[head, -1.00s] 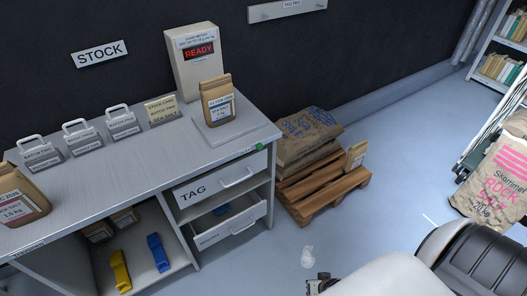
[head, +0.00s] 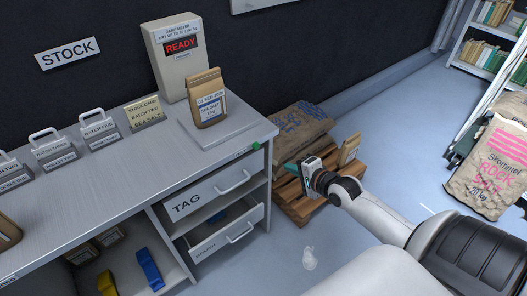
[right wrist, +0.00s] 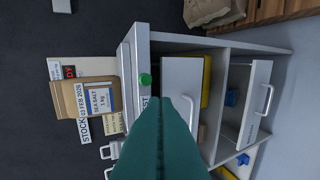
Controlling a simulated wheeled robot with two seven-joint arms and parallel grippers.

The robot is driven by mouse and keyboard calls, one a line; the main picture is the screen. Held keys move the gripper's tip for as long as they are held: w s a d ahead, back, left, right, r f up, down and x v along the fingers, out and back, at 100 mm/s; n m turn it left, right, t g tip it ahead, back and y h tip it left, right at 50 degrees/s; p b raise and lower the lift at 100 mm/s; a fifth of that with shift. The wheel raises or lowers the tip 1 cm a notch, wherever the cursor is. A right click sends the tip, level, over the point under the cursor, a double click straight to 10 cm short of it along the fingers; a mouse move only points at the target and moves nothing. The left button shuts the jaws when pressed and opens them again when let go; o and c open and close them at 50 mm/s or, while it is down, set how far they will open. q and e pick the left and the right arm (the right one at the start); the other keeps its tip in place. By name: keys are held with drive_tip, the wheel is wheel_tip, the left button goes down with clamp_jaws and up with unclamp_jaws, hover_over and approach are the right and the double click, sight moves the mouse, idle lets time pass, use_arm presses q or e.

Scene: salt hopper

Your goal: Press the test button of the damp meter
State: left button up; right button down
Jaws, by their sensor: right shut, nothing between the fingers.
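The damp meter (head: 170,75) is a white box at the back of the bench, with a red READY display (head: 181,46). A paper bag of sea salt (head: 207,98) stands on the pale plate (head: 219,131) in front of it. A green button (head: 255,147) sits on the bench's front edge near the right corner; it also shows in the right wrist view (right wrist: 145,79). My right gripper (head: 290,168), with teal fingers, is shut and empty, right of and apart from the button. In the right wrist view its fingertips (right wrist: 161,102) point towards the bench edge. My left gripper is not in view.
Below the bench top are the TAG drawer (head: 210,191) and a lower drawer (head: 226,234) standing partly open. A pallet (head: 302,207) with sacks lies right of the bench. Several batch holders (head: 100,132) line the bench's back. The bench's front middle is clear.

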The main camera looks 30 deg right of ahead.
drive_tip(key=b, duration=0.1)
approach(256, 146)
wheel_tip(256, 146, down, 5)
drive_tip(key=w, duration=0.2)
drive_tip(key=shift+w+r, duration=0.25)
drive_tip(key=shift+w, duration=0.7)
drive_tip(key=shift+w+r, duration=0.2)
drive_tip(key=shift+w, duration=0.75)
